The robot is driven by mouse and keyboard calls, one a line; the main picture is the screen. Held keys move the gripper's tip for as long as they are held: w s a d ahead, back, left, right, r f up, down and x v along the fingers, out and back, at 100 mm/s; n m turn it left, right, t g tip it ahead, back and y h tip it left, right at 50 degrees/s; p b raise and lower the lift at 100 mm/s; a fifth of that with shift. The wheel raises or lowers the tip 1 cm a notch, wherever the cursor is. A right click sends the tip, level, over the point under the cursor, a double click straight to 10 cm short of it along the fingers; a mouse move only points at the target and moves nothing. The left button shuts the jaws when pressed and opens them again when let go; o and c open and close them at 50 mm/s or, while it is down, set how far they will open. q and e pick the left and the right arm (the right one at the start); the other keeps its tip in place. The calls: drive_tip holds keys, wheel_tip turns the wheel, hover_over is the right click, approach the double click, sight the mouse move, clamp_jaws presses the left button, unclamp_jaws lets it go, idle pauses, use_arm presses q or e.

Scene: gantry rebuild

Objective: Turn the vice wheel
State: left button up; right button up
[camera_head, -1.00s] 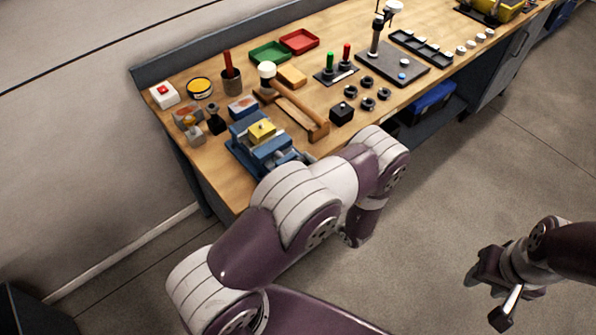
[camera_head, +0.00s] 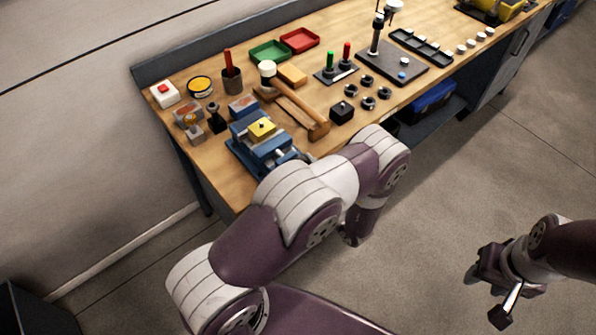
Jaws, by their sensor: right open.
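The blue vice (camera_head: 262,146) stands at the near left edge of the bench, with a yellow block (camera_head: 262,128) at its jaws. My left arm crosses in front of the vice's near end. The vice wheel cannot be made out there. My left gripper is hidden behind my own arm links. My right gripper (camera_head: 489,292) is open and empty, low over the floor at the lower right, well away from the vice.
Several black rings and a black block (camera_head: 342,112) lie further right. Floor on the right is clear.

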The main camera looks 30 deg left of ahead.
use_arm(q)
drive_tip(key=shift+s+f, duration=0.1)
drive_tip(key=shift+f, duration=0.1)
drive_tip(key=o, duration=0.7)
drive_tip(key=shift+o, duration=0.2)
drive_tip(key=v, duration=1.2)
drive_tip(key=shift+d+b, duration=0.3)
